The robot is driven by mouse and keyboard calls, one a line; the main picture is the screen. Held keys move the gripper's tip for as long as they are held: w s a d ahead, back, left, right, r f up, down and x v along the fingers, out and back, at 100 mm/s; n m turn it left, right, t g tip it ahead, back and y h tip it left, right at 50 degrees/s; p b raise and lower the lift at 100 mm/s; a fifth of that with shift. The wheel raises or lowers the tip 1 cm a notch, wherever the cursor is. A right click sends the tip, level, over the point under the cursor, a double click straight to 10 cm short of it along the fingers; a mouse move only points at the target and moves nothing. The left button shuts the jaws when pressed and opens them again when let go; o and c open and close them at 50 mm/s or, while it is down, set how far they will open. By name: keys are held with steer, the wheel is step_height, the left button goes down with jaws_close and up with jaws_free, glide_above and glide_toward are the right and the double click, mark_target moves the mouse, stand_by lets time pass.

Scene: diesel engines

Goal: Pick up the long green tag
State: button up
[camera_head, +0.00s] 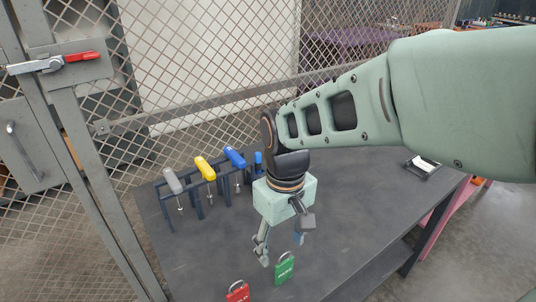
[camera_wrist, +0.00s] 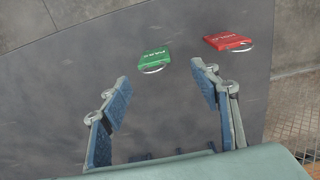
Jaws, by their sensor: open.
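The green tag (camera_head: 285,268) lies on the dark table near its front edge, with a metal ring at its top. It also shows in the wrist view (camera_wrist: 154,57), beyond my fingertips and roughly between them. A red tag (camera_head: 238,292) with a similar ring lies beside it, and it also shows in the wrist view (camera_wrist: 229,41). My gripper (camera_head: 283,250) is open and empty, above the table, pointing down. In the wrist view its two blue-padded fingers (camera_wrist: 160,76) are spread apart, short of the green tag and not touching it.
A dark rack (camera_head: 196,190) holds screwdrivers with grey (camera_head: 172,181), yellow (camera_head: 205,168) and blue (camera_head: 235,157) handles at the table's back left. A small black tray (camera_head: 422,167) sits at the far right. Wire mesh fencing (camera_head: 200,60) stands behind. The table's middle right is clear.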

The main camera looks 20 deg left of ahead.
mark_target(283, 269)
step_height(283, 269, down, 5)
steer(key=shift+s+f, duration=0.1)
steer(key=shift+w+d+f+b, duration=0.1)
steer(key=shift+w+f, duration=0.05)
steer(key=shift+f, duration=0.75)
steer(key=shift+w+d+f+b, duration=0.1)
steer(key=shift+f+b, duration=0.05)
steer(key=shift+f, duration=0.8)
steer(key=shift+w+d+f+b, duration=0.1)
steer(key=shift+w+f, duration=0.05)
steer(key=shift+f, duration=0.75)
steer(key=shift+c, duration=0.4)
steer(key=c, duration=1.1)
steer(key=shift+o, duration=0.2)
steer(key=shift+r, duration=0.2)
